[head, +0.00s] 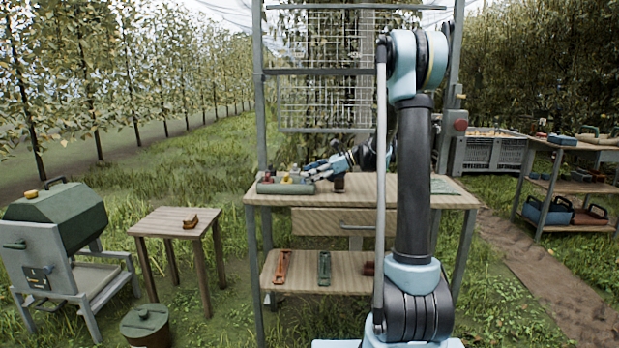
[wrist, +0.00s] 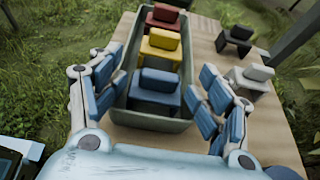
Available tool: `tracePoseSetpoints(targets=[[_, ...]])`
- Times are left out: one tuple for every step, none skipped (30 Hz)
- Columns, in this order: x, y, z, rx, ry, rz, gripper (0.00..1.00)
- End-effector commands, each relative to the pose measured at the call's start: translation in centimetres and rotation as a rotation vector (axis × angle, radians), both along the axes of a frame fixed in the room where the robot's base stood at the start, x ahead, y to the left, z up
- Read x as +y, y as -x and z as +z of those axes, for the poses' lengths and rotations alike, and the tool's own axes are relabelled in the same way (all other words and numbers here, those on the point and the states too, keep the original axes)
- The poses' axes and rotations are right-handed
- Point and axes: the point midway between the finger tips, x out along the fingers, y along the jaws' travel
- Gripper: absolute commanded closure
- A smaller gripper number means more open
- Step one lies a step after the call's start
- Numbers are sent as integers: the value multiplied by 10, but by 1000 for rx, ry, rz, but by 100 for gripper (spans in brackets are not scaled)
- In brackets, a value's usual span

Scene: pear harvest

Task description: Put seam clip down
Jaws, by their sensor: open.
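A grey-green tray (wrist: 165,121) holds a row of clip-like blocks: red (wrist: 163,16), yellow (wrist: 160,45) and blue (wrist: 157,84). The tray (head: 272,188) stands at the left end of the workbench in the head view. My gripper (head: 308,170) is open above the bench at the tray's right part. In the wrist view its fingers spread to both sides of the tray, with the blue block nearest between them. No finger visibly grips a block. A dark block (wrist: 236,38) and a white block (wrist: 247,80) are outside the tray, on the right. I cannot tell which one is the seam clip.
The workbench top (head: 360,190) is mostly clear right of the tray. A wire grid (head: 325,70) rises behind it. A small wooden table (head: 175,220) and a green-lidded box (head: 60,220) stand at the left. A shelf rack (head: 570,185) stands at the right.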

Motion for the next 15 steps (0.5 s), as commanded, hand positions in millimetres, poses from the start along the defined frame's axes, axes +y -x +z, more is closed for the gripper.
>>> tracePoseSetpoints(targets=[[0, 0, 0, 0, 0, 0, 28], [0, 0, 0, 0, 0, 0, 28], [0, 0, 0, 0, 0, 0, 28], [0, 0, 0, 0, 0, 0, 28], [0, 0, 1, 0, 0, 0, 28], [0, 0, 2, 0, 0, 0, 28], [-1, 0, 2, 0, 0, 0, 28], [-3, 0, 3, 0, 0, -1, 28], [-7, 0, 4, 0, 0, -1, 28], [-10, 0, 6, -1, 0, -2, 28], [-14, 0, 7, 0, 0, -3, 28], [-20, 0, 10, -1, 0, -4, 28], [-24, 1, 12, 0, 0, -3, 28], [-29, 1, 14, 0, 0, -3, 28], [-37, 1, 17, 0, 0, -4, 28]])
